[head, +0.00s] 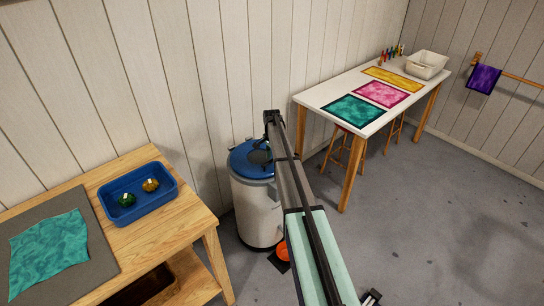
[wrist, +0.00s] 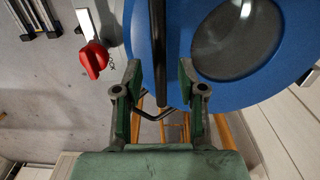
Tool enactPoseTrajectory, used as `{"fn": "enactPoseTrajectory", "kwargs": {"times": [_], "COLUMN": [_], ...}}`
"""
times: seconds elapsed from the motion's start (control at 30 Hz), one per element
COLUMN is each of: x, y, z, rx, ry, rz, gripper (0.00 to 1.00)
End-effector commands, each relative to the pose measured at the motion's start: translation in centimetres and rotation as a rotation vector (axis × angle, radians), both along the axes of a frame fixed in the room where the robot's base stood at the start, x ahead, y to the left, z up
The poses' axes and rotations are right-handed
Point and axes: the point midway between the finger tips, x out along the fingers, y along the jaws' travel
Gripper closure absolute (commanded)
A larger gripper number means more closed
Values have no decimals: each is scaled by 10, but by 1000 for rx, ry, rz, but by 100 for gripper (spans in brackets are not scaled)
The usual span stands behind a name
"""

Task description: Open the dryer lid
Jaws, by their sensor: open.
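The dryer (head: 255,212) is a pale grey drum standing on the floor between the two tables. Its round blue lid (head: 240,160) lies on top, and it looks shut. In the wrist view the blue lid (wrist: 285,80) fills the upper right, with a dark round window (wrist: 238,40). My gripper (wrist: 160,76) is open, with one finger on each side of the handle and a gap on both sides. In the head view my arm partly hides the lid.
A wooden table (head: 150,235) at left holds a blue tray (head: 145,212) and a teal cloth (head: 48,250). A white table (head: 335,93) with cloths stands behind right, stools (head: 345,150) under it. A red knob (wrist: 93,60) is left of the lid. The right floor is clear.

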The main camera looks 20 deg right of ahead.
Motion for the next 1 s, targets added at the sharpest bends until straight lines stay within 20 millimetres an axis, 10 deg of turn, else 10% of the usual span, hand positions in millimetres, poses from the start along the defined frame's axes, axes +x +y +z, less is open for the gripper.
{"fn": "enactPoseTrajectory", "kwargs": {"times": [0.4,0.53,1.0], "x": [0,0,3], "y": [0,0,1], "z": [-9,-9,2], "rx": [0,0,0], "ry": [0,0,-2], "rz": [0,0,0], "gripper": [60,99,100]}}
